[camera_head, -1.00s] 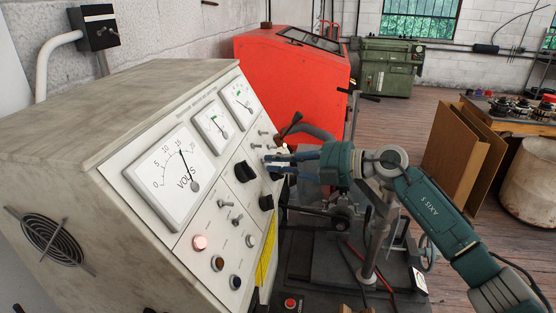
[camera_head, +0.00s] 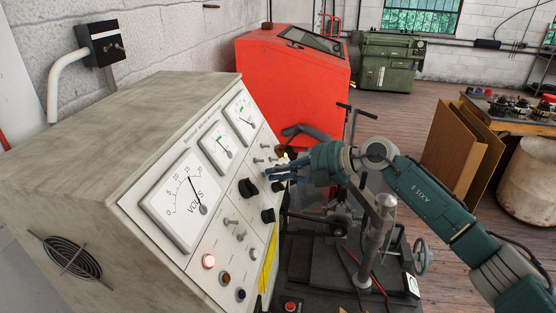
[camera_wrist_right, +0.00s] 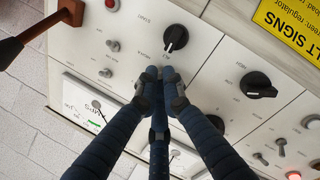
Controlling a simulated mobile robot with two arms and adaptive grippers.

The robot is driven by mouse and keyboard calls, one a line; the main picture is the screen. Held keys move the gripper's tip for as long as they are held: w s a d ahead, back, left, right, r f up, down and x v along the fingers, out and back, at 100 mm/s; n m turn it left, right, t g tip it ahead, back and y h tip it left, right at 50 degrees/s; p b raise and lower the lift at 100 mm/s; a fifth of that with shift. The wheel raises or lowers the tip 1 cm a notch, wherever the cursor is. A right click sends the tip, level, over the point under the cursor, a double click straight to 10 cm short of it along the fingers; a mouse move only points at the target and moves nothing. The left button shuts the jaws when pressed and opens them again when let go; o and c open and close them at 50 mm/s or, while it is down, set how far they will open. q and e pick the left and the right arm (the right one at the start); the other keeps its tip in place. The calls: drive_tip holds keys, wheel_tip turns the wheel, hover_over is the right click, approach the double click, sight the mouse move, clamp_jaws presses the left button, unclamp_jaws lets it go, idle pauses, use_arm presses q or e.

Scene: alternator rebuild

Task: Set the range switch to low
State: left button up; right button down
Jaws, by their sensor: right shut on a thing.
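The sloping white control panel (camera_head: 176,252) of a grey test bench stands at left in the head view, with meters, toggles and black knobs. My right gripper (camera_head: 272,172) is at the panel's right part, above the large black knob (camera_head: 248,188) and the small black knob (camera_head: 268,215). In the right wrist view its blue fingers (camera_wrist_right: 160,76) are together against the panel, just below one black knob (camera_wrist_right: 176,38) and left of another (camera_wrist_right: 258,85). The fingers hide what they hold. I cannot read which control is the range switch. My left gripper is not in view.
A red cabinet (camera_head: 290,80) stands behind the bench. A metal post (camera_head: 378,240) rises below my right arm.

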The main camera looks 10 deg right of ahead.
drive_tip(key=shift+r+g+h, duration=0.3)
drive_tip(key=shift+r+h, duration=0.2)
drive_tip(key=shift+w+a+h, duration=0.1)
drive_tip(key=shift+a+h, duration=0.05)
drive_tip(key=shift+h, duration=0.15)
drive_tip(key=shift+w+a+r+n+g+h, duration=0.1)
drive_tip(key=shift+a+n+g+h, duration=0.1)
drive_tip(key=shift+g+h, duration=0.3)
drive_tip(key=shift+a+r+n+g+h, duration=0.1)
drive_tip(key=shift+n+g+h, duration=0.1)
drive_tip(key=shift+h, duration=0.5)
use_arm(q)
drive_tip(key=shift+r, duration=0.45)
use_arm(e)
drive_tip(key=shift+w+a+r+g+h, duration=0.15)
drive_tip(key=shift+g+h, duration=0.15)
drive_tip(key=shift+h, duration=0.35)
drive_tip(key=shift+s+a+r+g+h, duration=0.15)
drive_tip(key=shift+g+h, duration=0.15)
drive_tip(key=shift+h, duration=0.35)
drive_tip(key=shift+w+f, duration=0.1)
drive_tip(key=c, duration=2.2)
unclamp_jaws()
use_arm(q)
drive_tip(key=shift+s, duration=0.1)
